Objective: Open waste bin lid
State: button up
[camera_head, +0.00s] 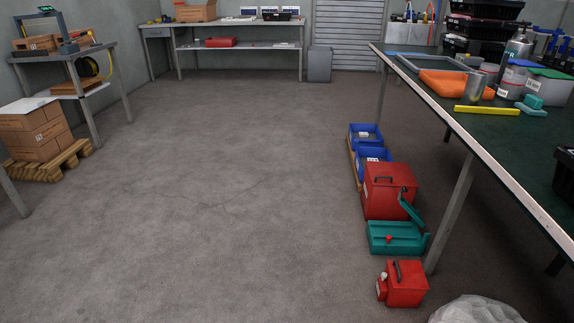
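No thing in view is plainly marked as a waste bin. A plain grey upright box (319,64) stands on the floor by the back wall, right of the back bench, and looks like a bin. Its top looks closed, but it is too small to be sure. Whitish crumpled plastic (475,310), like a bag, shows at the bottom edge right of centre. Most of it is cut off, and I cannot tell whether it lines a bin. My gripper is not in view.
A long green-topped workbench (440,100) with tools runs along the right. Beside its legs stand blue crates (365,138), a large red box (386,200), a teal case (390,238) and a small red can (406,288). Cartons (35,130) on a pallet stand left. The middle floor is clear.

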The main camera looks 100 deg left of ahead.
aim_at(381, 173)
jog(key=u, duration=2.75)
jog(key=i+j+u, duration=0.15)
jog(key=i+j, duration=1.2)
jog(key=i+l, duration=0.15)
jog(key=i, duration=0.3)
jog(key=i+l, duration=0.1)
jog(key=i, duration=0.3)
jog(key=i+l+u, duration=0.1)
jog(key=i, duration=0.35)
jog(key=i+l, duration=0.2)
jog(key=i, duration=0.2)
